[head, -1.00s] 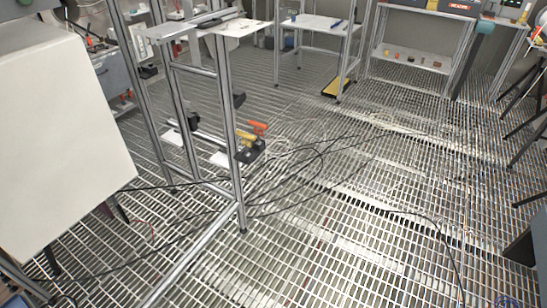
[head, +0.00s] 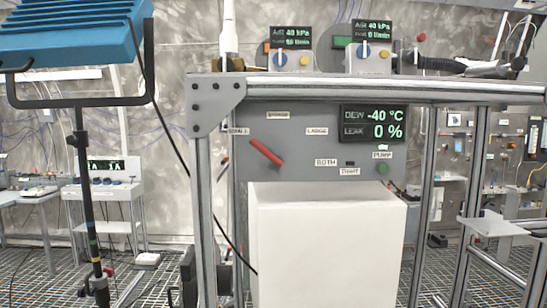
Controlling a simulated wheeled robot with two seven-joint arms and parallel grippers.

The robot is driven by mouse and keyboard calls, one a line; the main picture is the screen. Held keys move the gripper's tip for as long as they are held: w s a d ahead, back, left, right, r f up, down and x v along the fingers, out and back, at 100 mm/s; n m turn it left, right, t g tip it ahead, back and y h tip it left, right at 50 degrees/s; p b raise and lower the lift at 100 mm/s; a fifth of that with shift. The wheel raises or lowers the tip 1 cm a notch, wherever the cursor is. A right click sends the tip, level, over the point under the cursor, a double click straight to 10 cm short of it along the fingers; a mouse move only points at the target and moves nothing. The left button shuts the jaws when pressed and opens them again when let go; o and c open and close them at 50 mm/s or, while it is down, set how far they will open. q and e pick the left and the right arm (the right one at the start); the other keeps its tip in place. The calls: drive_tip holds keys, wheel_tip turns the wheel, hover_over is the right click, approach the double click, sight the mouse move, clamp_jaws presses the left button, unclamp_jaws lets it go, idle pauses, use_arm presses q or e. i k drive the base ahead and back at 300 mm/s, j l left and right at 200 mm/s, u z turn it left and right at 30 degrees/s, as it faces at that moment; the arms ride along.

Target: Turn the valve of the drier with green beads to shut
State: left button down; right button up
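Two grey units stand on top of the frame in the head view. The right unit (head: 368,62) has a small green patch (head: 342,42) at its left; I cannot tell whether it is beads. It carries a blue knob with a white pointer (head: 365,49), a yellow button, and a display reading AIR 40 kPa and 0 l/min. The left unit (head: 291,61) has an orange patch (head: 267,46), a similar blue knob (head: 281,59) with an upright pointer, and a display also reading 40 kPa. Neither of my grippers shows.
Below is a grey panel with a slanted red lever (head: 266,153) and a display (head: 374,124) reading DEW -40 °C, LEAK 0 %. A white box (head: 327,245) stands in front. A blue lamp (head: 75,40) on a stand is at left. Metal posts frame the panel.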

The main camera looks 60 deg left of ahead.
sight(364, 51)
drive_tip(key=u, duration=2.05)
